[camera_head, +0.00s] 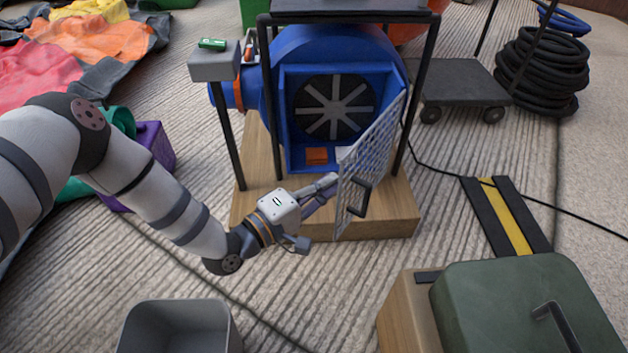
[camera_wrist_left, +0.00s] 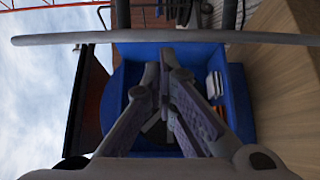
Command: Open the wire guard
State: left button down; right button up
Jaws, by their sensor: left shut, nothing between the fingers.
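The wire guard (camera_head: 372,155), a pale mesh panel with a dark handle (camera_head: 360,198), stands swung out from the front of the blue blower (camera_head: 290,130). Its far side is at the right of the square opening, and its near edge points toward me. The fan (camera_head: 333,106) shows uncovered inside. My left gripper (camera_head: 334,181) is shut and empty on the opening side of the guard, close to its near edge; I cannot tell whether they touch. In the left wrist view, its closed fingers (camera_wrist_left: 166,62) point toward the blue housing (camera_wrist_left: 236,105). My right gripper is not in view.
The blower sits on a wooden base (camera_head: 390,222) inside a black frame (camera_head: 428,80). An orange block (camera_head: 317,156) lies in the opening. A grey bin (camera_head: 180,325) and a green case (camera_head: 510,300) stand in front. A cable ramp (camera_head: 505,215) lies at right.

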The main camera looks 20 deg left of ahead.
pick_arm(q)
jog(key=s+d+n+t+y+p, duration=0.1)
jog(key=d+y, duration=0.4)
jog(key=d, duration=0.5)
jog(key=shift+s+n+t+y+p, duration=0.3)
jog(key=shift+s+n+t, duration=0.25)
jog(key=shift+n, duration=0.85)
